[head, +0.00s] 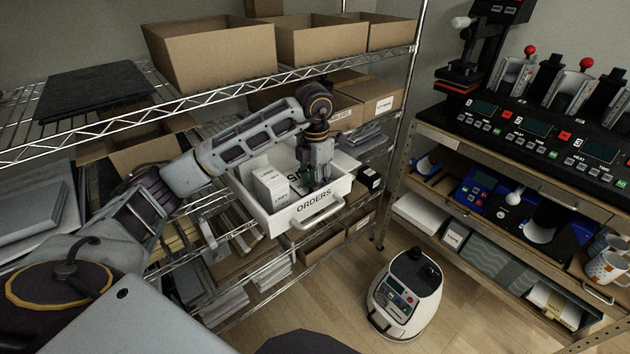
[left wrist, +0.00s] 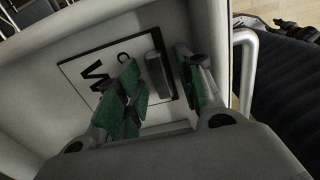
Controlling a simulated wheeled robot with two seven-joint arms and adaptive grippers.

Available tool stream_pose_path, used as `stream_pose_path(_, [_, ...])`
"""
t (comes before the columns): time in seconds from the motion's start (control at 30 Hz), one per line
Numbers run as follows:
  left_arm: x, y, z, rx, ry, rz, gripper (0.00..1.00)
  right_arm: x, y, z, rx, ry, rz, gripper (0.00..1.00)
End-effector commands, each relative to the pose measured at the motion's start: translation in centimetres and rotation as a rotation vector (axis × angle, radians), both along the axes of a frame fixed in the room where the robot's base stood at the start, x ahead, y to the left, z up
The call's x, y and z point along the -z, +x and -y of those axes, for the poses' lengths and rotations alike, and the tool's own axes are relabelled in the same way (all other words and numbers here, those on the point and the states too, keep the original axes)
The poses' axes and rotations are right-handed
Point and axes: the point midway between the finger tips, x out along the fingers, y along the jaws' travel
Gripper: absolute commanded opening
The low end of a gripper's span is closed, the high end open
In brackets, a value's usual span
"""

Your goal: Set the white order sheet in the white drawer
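The white drawer (head: 283,222), labelled ORDERS, is pulled out from the wire rack in the head view. Its white wall also shows in the left wrist view (left wrist: 30,95). The white order sheet (left wrist: 80,72), with a black border and large black letters, appears to lie flat on the drawer floor. A grey block (left wrist: 159,76) stands on it. My left gripper (head: 318,183) reaches down into the drawer. In the left wrist view its green-padded fingers (left wrist: 162,90) are apart, one on each side of the block, with visible gaps. They hide part of the sheet. My right gripper does not show.
Small white boxes (head: 268,185) stand in the drawer's left part. The drawer's front handle (head: 318,213) sticks out. A white wheeled machine (head: 405,293) stands on the floor, with a bench of mug presses (head: 530,125) at right.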

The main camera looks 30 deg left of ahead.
Motion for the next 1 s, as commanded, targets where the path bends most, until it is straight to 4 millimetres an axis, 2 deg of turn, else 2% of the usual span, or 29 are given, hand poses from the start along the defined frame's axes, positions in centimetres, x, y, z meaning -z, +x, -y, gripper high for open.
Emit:
stream_pose_path(0.37, [-0.4, 0.0, 0.0, 0.000, 0.000, 0.001, 0.37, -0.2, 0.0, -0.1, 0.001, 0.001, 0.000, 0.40])
stream_pose_path(1.0, [-6.1, 0.1, 0.0, -0.001, 0.000, 0.003, 0.37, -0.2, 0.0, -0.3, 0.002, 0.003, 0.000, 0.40])
